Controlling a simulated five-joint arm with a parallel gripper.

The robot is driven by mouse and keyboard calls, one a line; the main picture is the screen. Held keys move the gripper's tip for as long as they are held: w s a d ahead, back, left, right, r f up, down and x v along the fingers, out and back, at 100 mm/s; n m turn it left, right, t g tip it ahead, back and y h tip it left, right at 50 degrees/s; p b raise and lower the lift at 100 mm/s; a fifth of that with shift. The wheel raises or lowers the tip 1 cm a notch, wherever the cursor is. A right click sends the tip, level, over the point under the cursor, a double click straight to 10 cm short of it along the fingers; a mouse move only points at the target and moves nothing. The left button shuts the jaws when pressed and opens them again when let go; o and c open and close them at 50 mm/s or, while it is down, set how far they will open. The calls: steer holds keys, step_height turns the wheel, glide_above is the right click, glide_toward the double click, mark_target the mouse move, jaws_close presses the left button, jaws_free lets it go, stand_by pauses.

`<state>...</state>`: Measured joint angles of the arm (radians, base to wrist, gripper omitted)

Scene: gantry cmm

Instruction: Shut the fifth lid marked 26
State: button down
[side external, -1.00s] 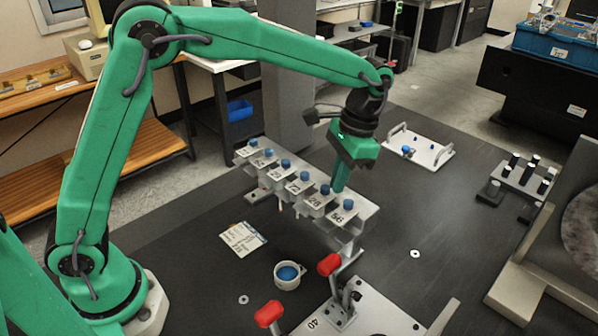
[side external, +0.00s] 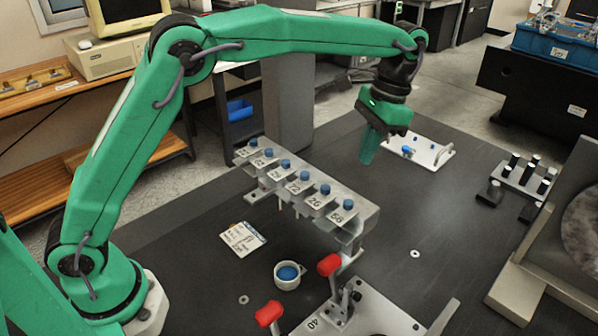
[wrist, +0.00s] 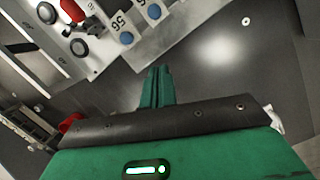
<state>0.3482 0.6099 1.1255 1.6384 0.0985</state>
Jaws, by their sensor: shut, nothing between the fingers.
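The lid marked 26 (side external: 315,201) is the fifth in a row on a grey metal rack (side external: 352,222), with a blue knob (side external: 325,189) at its back. It looks level with its neighbours; I cannot tell whether it is fully shut. The lid marked 56 (side external: 338,215) is beside it at the near end. My gripper (side external: 366,158) is shut and empty, behind the rack and apart from the lids. In the wrist view my gripper (wrist: 157,70) points over bare table, with the 56 lid (wrist: 120,22) beyond it at upper left.
A white plate with handles (side external: 428,150) lies behind my gripper. A red-handled clamp fixture (side external: 350,310), a small cup (side external: 287,276) and a printed card (side external: 242,238) are in front of the rack. Dark posts (side external: 515,175) stand at right. The table right of the rack is mostly clear.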

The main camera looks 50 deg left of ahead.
steer(key=shift+v, duration=2.1)
steer(key=shift+r, duration=0.1)
steer(key=s+a+r+n+t+h, duration=0.1)
steer(key=s+a+r+n+t, duration=0.4)
steer(key=s+a, duration=0.65)
steer(key=s+a+f+t, duration=0.1)
steer(key=s+a+f, duration=0.2)
steer(key=s, duration=0.4)
steer(key=s+a+f+t, duration=0.2)
steer(key=s+a+f, duration=0.1)
steer(key=s, duration=0.5)
steer(key=shift+f, duration=0.65)
steer(key=shift+s+a, duration=0.1)
steer(key=shift+a, duration=0.05)
